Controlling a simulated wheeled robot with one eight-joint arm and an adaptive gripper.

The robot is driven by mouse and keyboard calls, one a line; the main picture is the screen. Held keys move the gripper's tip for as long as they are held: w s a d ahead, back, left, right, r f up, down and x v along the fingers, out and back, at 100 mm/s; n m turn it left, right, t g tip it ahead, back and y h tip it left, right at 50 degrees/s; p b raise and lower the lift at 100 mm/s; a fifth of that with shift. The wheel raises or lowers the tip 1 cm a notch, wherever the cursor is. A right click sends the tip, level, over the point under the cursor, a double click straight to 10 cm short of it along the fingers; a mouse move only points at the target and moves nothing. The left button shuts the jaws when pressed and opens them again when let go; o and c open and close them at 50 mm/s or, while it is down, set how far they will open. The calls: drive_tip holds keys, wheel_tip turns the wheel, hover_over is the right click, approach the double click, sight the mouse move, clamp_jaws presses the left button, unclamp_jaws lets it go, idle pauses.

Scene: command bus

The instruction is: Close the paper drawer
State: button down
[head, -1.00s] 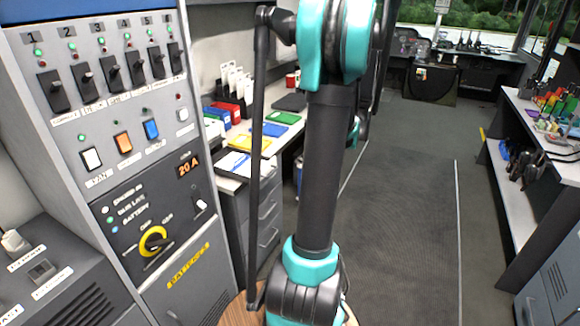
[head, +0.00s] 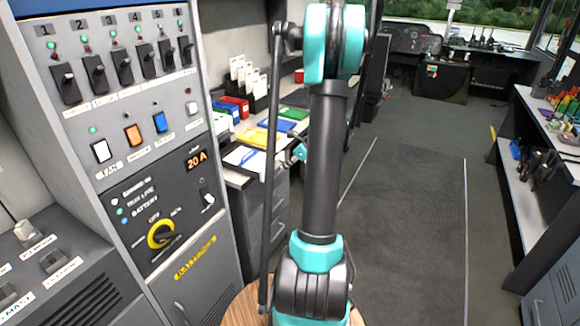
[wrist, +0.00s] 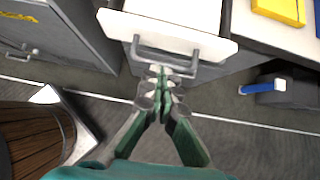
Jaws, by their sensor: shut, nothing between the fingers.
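The paper drawer (wrist: 150,25) is at the top of the wrist view, with a pale front panel, a grey bar handle (wrist: 180,56) and white paper (wrist: 185,10) inside. It appears pulled out, but how far is unclear. My gripper (wrist: 165,70) is shut and empty, its fingertips at the middle of the handle bar. I cannot tell whether they touch it. In the head view, the grey drawer cabinet (head: 254,218) stands under the desk, partly behind my arm. My fingers do not show clearly there.
A wooden round object (wrist: 35,140) is at the lower left of the wrist view. A grey cabinet (wrist: 60,35) stands left of the drawer. A blue-handled item (wrist: 262,87) lies to the right. The tall switch panel (head: 110,120) is on the left, and the aisle floor (head: 410,210) is clear.

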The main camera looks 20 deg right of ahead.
drive_tip(key=w+a, duration=0.6)
drive_tip(key=w, duration=0.2)
drive_tip(key=w+a, duration=0.6)
drive_tip(key=w, duration=0.1)
drive_tip(key=w+a, duration=0.6)
drive_tip(key=w, duration=0.2)
drive_tip(key=shift+w+a, duration=0.2)
drive_tip(key=shift+w, duration=0.15)
drive_tip(key=shift+d, duration=0.1)
